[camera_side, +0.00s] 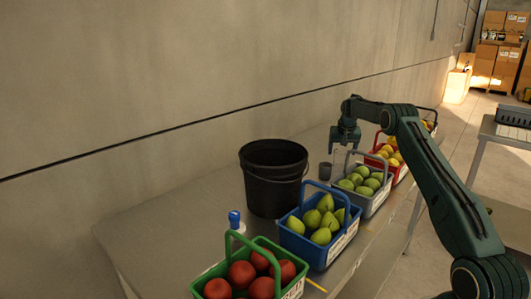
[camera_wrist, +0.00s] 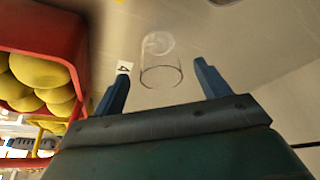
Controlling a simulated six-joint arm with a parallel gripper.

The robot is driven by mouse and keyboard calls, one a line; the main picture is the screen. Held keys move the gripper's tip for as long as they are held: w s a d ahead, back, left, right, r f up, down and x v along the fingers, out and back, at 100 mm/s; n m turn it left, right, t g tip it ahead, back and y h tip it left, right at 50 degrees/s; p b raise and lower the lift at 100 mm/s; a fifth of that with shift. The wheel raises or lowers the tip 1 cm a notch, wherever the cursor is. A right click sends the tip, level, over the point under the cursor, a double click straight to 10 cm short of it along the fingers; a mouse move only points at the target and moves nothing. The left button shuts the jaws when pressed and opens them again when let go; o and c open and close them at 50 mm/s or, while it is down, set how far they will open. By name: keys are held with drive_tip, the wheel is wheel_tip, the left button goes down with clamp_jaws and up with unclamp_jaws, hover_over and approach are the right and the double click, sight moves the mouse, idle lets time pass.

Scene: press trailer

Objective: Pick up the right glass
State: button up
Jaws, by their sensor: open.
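A clear, empty glass (camera_wrist: 160,72) shows in the wrist view, between and just beyond the fingertips of my gripper (camera_wrist: 161,78). The gripper is open, with space on both sides of the glass, and holds nothing. In the side view my gripper (camera_side: 344,146) points down over the table beside the basket of green fruit. A faint clear shape below it looks like the glass, but its outline is hard to make out. No second clear glass can be made out.
Fruit baskets line the front edge, including a grey one (camera_side: 369,205) near my gripper. A red basket (camera_wrist: 82,50) is close at left in the wrist view.

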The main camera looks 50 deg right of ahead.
sight(341, 157)
drive_tip(key=shift+f, duration=0.1)
drive_tip(key=shift+x, duration=2.55)
drive_tip(key=shift+d, duration=0.2)
drive_tip(key=c, duration=1.1)
